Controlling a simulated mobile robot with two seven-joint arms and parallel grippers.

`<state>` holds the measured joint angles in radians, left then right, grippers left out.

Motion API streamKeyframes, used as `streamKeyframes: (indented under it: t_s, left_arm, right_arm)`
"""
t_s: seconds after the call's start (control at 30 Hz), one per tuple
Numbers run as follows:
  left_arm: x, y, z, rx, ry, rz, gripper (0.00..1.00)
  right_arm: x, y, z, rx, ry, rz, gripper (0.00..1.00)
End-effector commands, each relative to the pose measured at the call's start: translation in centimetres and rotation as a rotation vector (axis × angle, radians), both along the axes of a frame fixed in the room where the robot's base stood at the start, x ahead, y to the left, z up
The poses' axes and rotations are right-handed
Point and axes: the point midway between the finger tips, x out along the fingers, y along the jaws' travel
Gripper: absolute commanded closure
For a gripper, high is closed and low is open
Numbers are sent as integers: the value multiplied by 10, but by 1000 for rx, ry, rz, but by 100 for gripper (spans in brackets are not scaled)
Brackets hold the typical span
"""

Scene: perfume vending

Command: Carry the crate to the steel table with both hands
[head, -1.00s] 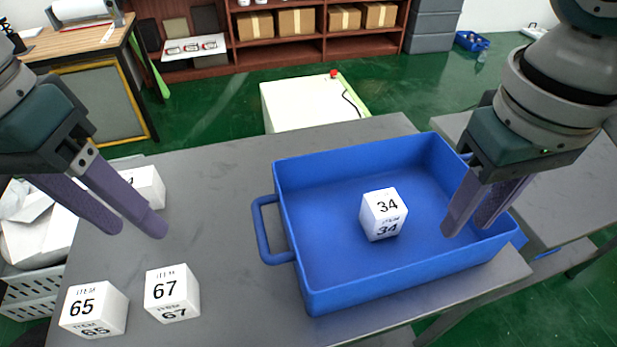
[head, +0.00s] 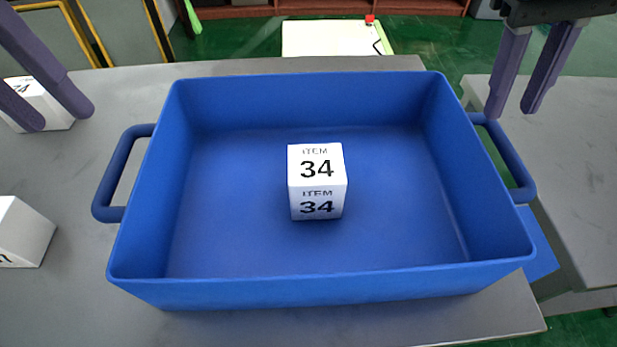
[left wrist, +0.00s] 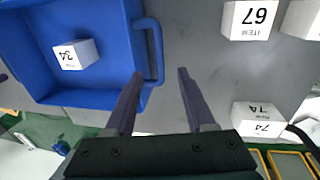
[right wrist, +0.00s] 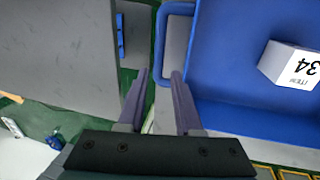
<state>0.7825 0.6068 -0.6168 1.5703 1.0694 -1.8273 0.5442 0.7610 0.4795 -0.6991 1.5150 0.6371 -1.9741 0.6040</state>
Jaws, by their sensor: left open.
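The blue crate (head: 300,294) sits on a grey table (head: 75,310), with a white cube marked 34 (head: 317,182) inside. It has a left handle (head: 103,187) and a right handle (head: 520,178). My left gripper (head: 60,118) is open and empty, up and left of the left handle. In the left wrist view, that handle (left wrist: 158,48) lies just ahead of its fingers. My right gripper (head: 512,110) is open above the right handle. In the right wrist view, the handle's outer bar (right wrist: 160,42) lines up with the gap between its fingers. Neither gripper visibly holds a handle.
A white cube (head: 22,232) and another white cube (head: 42,105) stand left of the crate. A second grey table (head: 590,150) is at the right, across a gap showing a blue object (head: 540,250). A pale box top with a red button (head: 335,38) is behind.

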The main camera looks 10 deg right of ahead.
Motion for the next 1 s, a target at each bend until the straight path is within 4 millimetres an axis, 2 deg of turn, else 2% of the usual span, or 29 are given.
streamKeyframes:
  t_s: [0.17, 0.4, 0.6, 0.77, 1.0]
  left_arm:
    - [-1, -4, -20, -1, 4, -1, 45]
    - [-1, -12, -61, -1, 5, -1, 45]
    - [-1, -16, -87, -1, 3, -1, 45]
    - [-1, -18, -95, 0, 1, 0, 45]
    - [-1, -18, -97, 0, 1, -1, 45]
  right_arm:
    - [-2, -5, -20, -3, 6, -1, 66]
    - [-2, -13, -61, -2, 5, -2, 66]
    - [-2, -18, -86, -1, 2, 0, 66]
    - [-2, -20, -95, -1, 1, 1, 66]
    - [-2, -20, -96, -1, 1, 1, 66]
